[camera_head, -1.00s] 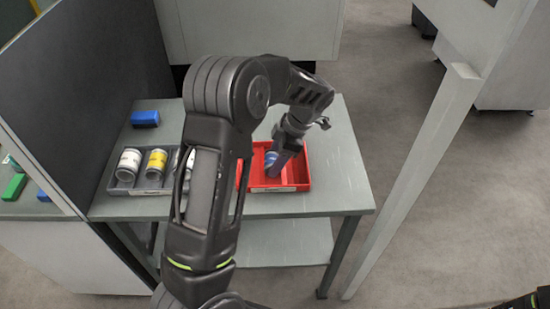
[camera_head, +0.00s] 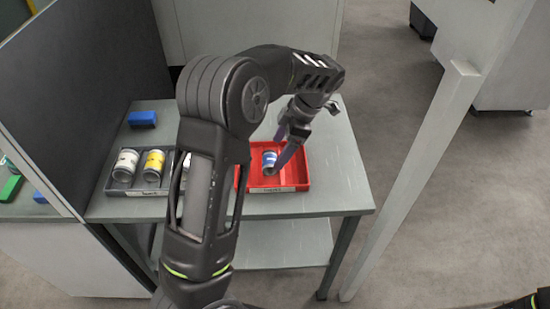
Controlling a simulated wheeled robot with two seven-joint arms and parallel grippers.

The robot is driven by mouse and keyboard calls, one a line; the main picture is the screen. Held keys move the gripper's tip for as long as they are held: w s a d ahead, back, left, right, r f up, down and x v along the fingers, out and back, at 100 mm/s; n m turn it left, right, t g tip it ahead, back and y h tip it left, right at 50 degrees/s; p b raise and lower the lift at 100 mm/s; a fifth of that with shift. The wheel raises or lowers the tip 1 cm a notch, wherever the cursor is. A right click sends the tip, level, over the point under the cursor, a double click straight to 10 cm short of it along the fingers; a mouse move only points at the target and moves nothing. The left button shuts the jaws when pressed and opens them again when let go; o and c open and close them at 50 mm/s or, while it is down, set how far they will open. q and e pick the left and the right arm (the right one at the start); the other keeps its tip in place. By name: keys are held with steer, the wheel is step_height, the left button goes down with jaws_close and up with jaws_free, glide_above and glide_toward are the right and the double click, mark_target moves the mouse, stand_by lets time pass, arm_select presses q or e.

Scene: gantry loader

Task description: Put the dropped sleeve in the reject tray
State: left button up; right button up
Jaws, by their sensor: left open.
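A blue and white sleeve (camera_head: 269,159) lies in the red reject tray (camera_head: 302,178), near the tray's middle. My left gripper (camera_head: 282,157) is open just above and beside the sleeve, with its fingers pointing down into the tray. A finger overlaps part of the sleeve in the picture, and I cannot tell whether it touches. My left arm hides the tray's left part. Of my right arm, only a dark piece shows at the bottom right corner; its gripper is out of view.
A grey tray (camera_head: 127,192) left of the red one holds white and yellow-banded sleeves, partly hidden by my arm. A blue block (camera_head: 142,118) lies behind it. A dark partition (camera_head: 85,70) bounds the table (camera_head: 335,200) at left; a pale post (camera_head: 415,180) stands at right.

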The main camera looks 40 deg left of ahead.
arm_select(q)
steer(key=p+v, duration=0.3)
steer(key=v, duration=0.4)
stand_by(0.5)
